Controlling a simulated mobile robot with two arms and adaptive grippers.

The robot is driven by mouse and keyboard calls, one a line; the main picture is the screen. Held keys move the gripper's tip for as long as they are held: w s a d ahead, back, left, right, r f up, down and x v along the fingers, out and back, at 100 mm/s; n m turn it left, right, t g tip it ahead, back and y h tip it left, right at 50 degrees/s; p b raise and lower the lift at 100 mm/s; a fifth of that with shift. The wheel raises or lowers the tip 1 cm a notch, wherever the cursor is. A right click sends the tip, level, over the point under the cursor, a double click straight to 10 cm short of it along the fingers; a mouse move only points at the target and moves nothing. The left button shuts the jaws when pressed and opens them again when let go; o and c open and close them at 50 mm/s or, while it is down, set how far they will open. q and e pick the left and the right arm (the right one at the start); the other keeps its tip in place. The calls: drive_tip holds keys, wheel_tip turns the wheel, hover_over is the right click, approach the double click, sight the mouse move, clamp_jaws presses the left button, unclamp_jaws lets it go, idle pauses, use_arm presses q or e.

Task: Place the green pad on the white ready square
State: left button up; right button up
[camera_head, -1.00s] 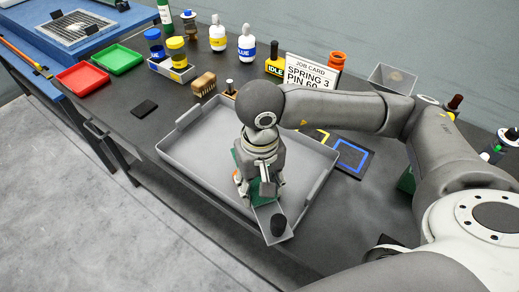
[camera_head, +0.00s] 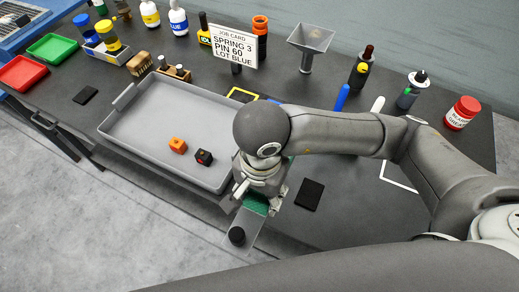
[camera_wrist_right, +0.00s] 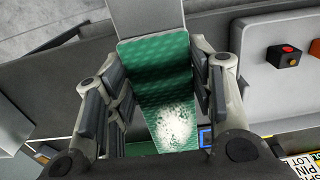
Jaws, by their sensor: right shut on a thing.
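My right gripper (camera_head: 262,203) is shut on the green pad (camera_head: 256,205), off the grey tray's front right corner. In the right wrist view the pad (camera_wrist_right: 160,75) lies between the fingers, with a whitish patch at its lower end. A grey plate with a black knob (camera_head: 237,236) sticks out from the pad toward the front. The white ready square (camera_head: 399,187) is a white outline on the table to the right, partly hidden by my right arm. My left gripper is not in view.
The grey tray (camera_head: 150,107) holds an orange block (camera_head: 178,145) and a black block (camera_head: 204,157). A flat black piece (camera_head: 309,195) lies right of the gripper. A red-capped jar (camera_head: 461,113) and a dark bottle (camera_head: 412,90) stand at the right. A job card (camera_head: 234,45) stands behind.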

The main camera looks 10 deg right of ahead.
drive_tip(key=w+d+f+p, duration=0.1)
drive_tip(key=w, duration=0.1)
drive_tip(key=w+d+f+p, duration=0.1)
drive_tip(key=w+d, duration=0.1)
drive_tip(key=w, duration=0.1)
drive_tip(key=w+d+f, duration=0.1)
drive_tip(key=w+d, duration=0.1)
drive_tip(key=shift+w+d+f+p, duration=0.15)
drive_tip(key=shift+d+f+p, duration=0.1)
drive_tip(key=shift+p, duration=0.15)
drive_tip(key=w+f, duration=0.1)
drive_tip(key=f, duration=0.1)
drive_tip(key=w+d+f+p, duration=0.1)
drive_tip(key=f, duration=0.1)
drive_tip(key=w+d+f, duration=0.1)
drive_tip(key=w+f, duration=0.1)
drive_tip(key=shift+d+p, duration=0.15)
drive_tip(key=shift+p, duration=0.2)
wheel_tip(320, 180, down, 3)
drive_tip(key=shift+f+p, duration=0.1)
drive_tip(key=shift+p, duration=0.2)
drive_tip(key=shift+f, duration=0.2)
drive_tip(key=o, duration=1.1)
drive_tip(key=shift+r, duration=0.1)
